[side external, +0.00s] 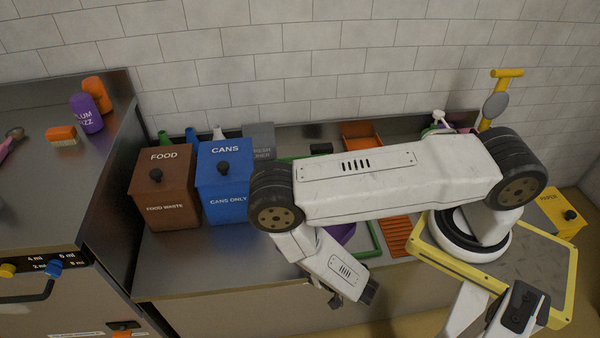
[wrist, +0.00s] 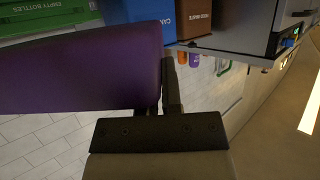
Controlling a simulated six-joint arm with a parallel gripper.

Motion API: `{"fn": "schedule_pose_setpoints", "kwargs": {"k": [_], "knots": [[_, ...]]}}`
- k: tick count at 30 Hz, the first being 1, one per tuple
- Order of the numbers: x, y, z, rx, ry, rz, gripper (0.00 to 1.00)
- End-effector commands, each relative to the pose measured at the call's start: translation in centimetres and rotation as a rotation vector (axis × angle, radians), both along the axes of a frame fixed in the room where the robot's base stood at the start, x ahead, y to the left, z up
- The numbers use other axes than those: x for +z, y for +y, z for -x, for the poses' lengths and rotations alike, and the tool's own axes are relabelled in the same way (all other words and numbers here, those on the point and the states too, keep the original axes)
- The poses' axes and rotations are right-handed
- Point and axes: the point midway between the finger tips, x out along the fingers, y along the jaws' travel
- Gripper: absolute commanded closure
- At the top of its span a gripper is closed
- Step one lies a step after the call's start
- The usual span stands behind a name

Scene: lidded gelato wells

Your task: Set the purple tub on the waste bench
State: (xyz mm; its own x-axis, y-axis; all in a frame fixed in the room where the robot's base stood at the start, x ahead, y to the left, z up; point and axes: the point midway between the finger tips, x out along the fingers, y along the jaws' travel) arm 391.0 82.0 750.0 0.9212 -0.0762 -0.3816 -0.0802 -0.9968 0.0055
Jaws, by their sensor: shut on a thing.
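The purple tub (wrist: 80,70) fills the left of the wrist view, close to the camera, with its edge at my fingers. My gripper (wrist: 170,78) is shut on it there. In the side external view only a small purple patch of the tub (side external: 342,233) shows below my arm; the rest is hidden. I cannot tell its height above the bench. The waste bench (side external: 200,265) is the lower steel counter along the tiled wall. My gripper's fingertips are not clear in the side external view.
A brown food bin (side external: 165,187) and a blue cans bin (side external: 223,180) stand on the bench's left. A green frame and an orange rack (side external: 397,235) lie near my arm. The higher counter (side external: 40,190) holds a purple can (side external: 87,113), an orange can and a brush. The front left bench is clear.

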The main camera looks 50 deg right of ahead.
Motion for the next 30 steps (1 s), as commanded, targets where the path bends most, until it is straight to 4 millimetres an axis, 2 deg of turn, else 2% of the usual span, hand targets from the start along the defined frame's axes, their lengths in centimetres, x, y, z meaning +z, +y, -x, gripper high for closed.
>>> {"fn": "schedule_pose_setpoints", "kwargs": {"k": [15, 21, 30], "knots": [[2.0, 5.8, -3.6, 0.376, -0.002, 0.003, 1.00], [2.6, 7.0, -4.1, 0.455, -0.001, 0.005, 1.00], [2.7, 7.3, -4.2, 0.476, 0.000, 0.005, 1.00]]}}
